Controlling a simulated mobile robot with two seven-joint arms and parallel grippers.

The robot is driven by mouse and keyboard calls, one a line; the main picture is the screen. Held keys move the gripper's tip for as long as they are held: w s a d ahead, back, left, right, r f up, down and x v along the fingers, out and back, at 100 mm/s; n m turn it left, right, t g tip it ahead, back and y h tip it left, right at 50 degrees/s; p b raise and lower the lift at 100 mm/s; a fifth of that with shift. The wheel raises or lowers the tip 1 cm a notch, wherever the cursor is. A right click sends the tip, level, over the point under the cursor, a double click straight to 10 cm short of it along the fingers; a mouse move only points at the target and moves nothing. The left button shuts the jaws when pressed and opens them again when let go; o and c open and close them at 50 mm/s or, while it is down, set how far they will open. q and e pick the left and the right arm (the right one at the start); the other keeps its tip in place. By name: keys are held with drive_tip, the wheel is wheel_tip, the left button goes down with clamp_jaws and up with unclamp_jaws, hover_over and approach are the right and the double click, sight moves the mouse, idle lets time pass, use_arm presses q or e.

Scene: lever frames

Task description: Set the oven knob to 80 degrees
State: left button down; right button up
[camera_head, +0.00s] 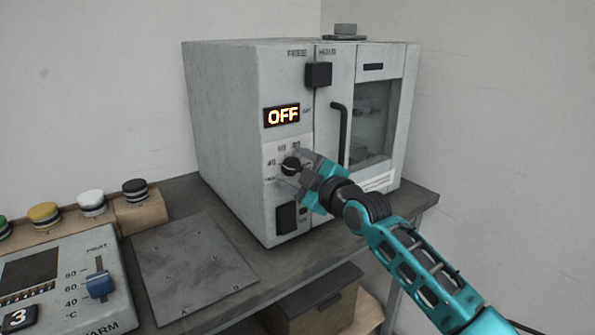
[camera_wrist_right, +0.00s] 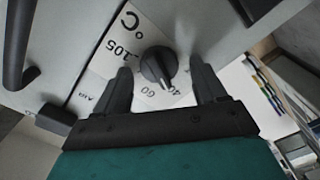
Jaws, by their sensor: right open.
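The oven (camera_head: 230,130) is a pale grey box at the back of the bench, with a display (camera_head: 282,115) that reads OFF. Its black round knob (camera_head: 291,166) sits on a white dial plate below the display. In the right wrist view the knob (camera_wrist_right: 158,66) has a pale pointer line towards the 40 mark. My right gripper (camera_head: 296,176) is at the dial. In the wrist view its two dark fingers (camera_wrist_right: 163,88) are open, one on each side of the knob, with gaps visible. Part of the dial is hidden by the gripper. My left gripper is not in view.
A black switch (camera_head: 286,218) is below the knob, and a door handle (camera_head: 340,135) stands to its right. A flat grey plate (camera_head: 190,265) lies in front of the oven.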

drive_tip(key=shift+c, duration=0.3)
drive_tip(key=c, duration=1)
